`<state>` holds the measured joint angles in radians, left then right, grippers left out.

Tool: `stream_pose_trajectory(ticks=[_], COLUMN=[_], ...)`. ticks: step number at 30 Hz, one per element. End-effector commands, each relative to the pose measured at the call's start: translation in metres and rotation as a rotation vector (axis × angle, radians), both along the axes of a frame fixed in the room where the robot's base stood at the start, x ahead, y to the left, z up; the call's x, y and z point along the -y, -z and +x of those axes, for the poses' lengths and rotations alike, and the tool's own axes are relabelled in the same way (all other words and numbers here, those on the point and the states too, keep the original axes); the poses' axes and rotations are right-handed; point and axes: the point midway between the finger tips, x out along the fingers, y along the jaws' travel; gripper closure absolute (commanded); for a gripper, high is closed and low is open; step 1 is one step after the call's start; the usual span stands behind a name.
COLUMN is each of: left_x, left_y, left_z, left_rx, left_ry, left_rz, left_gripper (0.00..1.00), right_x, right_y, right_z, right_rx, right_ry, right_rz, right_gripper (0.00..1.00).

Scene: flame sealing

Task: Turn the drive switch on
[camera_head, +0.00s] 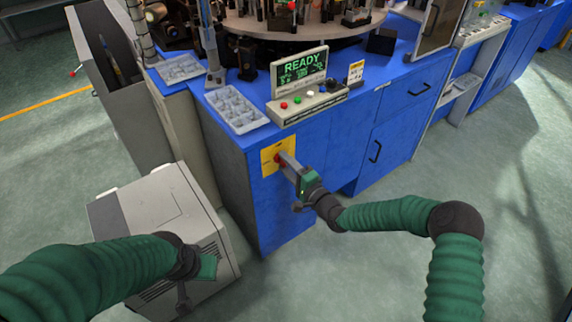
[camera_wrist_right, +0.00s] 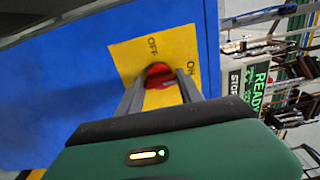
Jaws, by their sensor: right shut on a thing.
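The drive switch is a red knob (camera_wrist_right: 160,74) on a yellow plate (camera_head: 267,161) on the blue cabinet's front. In the right wrist view the plate carries the words OFF and ON, and the knob sits between my fingers. My right gripper (camera_head: 282,160) reaches the plate and is shut on the knob; it also shows in the right wrist view (camera_wrist_right: 160,82). The fingers hide part of the knob, so its exact setting is hard to read. My left gripper (camera_head: 183,297) is low at the left, in front of the grey box, and its fingers are too unclear to judge.
A control panel with a READY screen (camera_head: 300,67) and buttons stands on the blue cabinet (camera_head: 240,190) above the switch. Grey trays (camera_head: 235,108) lie beside it. A grey box (camera_head: 160,212) stands on the floor at the left. Green floor is free at the right.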

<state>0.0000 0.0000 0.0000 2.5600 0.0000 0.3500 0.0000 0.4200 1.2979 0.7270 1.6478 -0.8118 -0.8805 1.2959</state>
Motion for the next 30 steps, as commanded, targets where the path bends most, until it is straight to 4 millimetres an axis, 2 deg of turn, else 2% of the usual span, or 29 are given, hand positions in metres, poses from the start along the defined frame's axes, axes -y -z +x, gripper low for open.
stream_pose_trajectory(ticks=[1, 2, 6, 14, 18, 23, 30], left_x=[0.0, 0.0, 0.0, 0.0, 0.0, 0.0, 0.0], left_y=[0.0, 0.0, 0.0, 0.0, -0.004, -0.015, -0.029], left_z=[0.0, 0.0, 0.0, 0.0, 0.0, 0.0, 0.0], left_rx=[0.0, 0.0, 0.0, 0.0, 0.0, 0.0, 0.0], left_ry=[0.0, 0.0, 0.0, 0.0, 0.0, 0.0, 0.0], left_rz=[0.0, 0.0, 0.0, 0.0, 0.0, 0.0, 0.0], left_gripper=[1.0, 1.0, 1.0, 1.0, 1.0, 1.0, 1.0], right_x=[0.004, 0.004, 0.003, 0.001, 0.007, 0.03, 0.072], right_y=[0.002, 0.002, 0.001, 0.0, -0.001, -0.002, -0.002], right_z=[0.002, 0.002, 0.001, 0.0, -0.008, -0.037, -0.094], right_rx=[-0.004, -0.004, -0.002, -0.001, -0.002, -0.005, -0.005], right_ry=[0.009, 0.009, 0.006, 0.003, 0.003, 0.005, 0.007], right_rz=[0.0, 0.0, 0.0, -0.001, -0.001, -0.001, 0.0], right_gripper=[0.97, 0.53, 0.35, 0.35, 0.35, 0.35, 0.35])
